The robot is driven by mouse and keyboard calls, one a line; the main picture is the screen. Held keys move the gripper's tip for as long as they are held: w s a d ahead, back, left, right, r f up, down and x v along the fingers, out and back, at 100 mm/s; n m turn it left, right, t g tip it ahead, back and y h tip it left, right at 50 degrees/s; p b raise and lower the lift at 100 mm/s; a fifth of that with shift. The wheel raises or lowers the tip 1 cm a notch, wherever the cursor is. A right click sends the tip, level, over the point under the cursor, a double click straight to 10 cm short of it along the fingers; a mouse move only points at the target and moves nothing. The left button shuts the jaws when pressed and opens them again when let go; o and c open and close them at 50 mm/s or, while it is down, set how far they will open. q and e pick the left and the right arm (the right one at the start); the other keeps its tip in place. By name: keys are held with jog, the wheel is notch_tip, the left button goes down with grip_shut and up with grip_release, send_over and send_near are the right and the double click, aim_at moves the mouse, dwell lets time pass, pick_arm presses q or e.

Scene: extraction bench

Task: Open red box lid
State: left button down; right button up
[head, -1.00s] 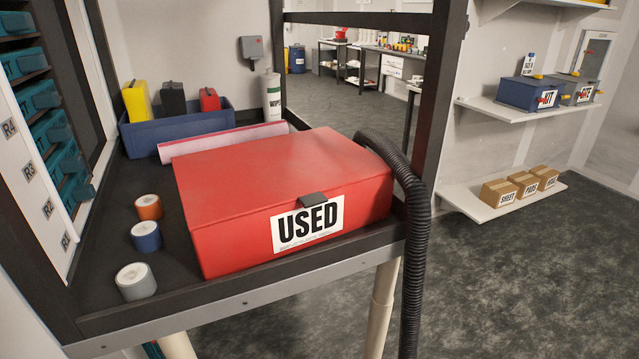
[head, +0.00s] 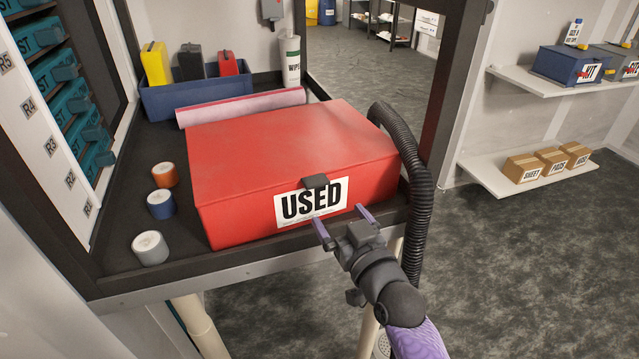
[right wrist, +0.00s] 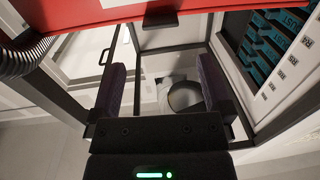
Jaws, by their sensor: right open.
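The red box (head: 270,150) stands on the black bench shelf with its lid closed. Its front carries a white "USED" label (head: 298,206) and a dark grey latch tab (head: 316,181) at the lid's edge. My right gripper (head: 342,218) is open and empty, in front of the box just below the label and latch. In the right wrist view the open purple fingers (right wrist: 167,90) show below the red box (right wrist: 90,12), with the dark tab (right wrist: 160,19) above the gap between them. I cannot tell whether a finger touches the box. My left gripper is not in view.
A black corrugated hose (head: 418,190) hangs along the box's right side. Several tape rolls (head: 160,203) stand left of the box. A pink roll (head: 240,107), a blue bin (head: 200,98) and a wipes canister (head: 290,62) are behind. Open floor lies at right.

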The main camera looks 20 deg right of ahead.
aim_at(319, 185)
jog(key=w, duration=0.3)
jog(key=w+b, duration=0.1)
jog(key=w, duration=0.2)
jog(key=w+a+b, duration=0.1)
jog(key=w, duration=0.2)
jog(key=shift+w, duration=0.35)
grip_shut()
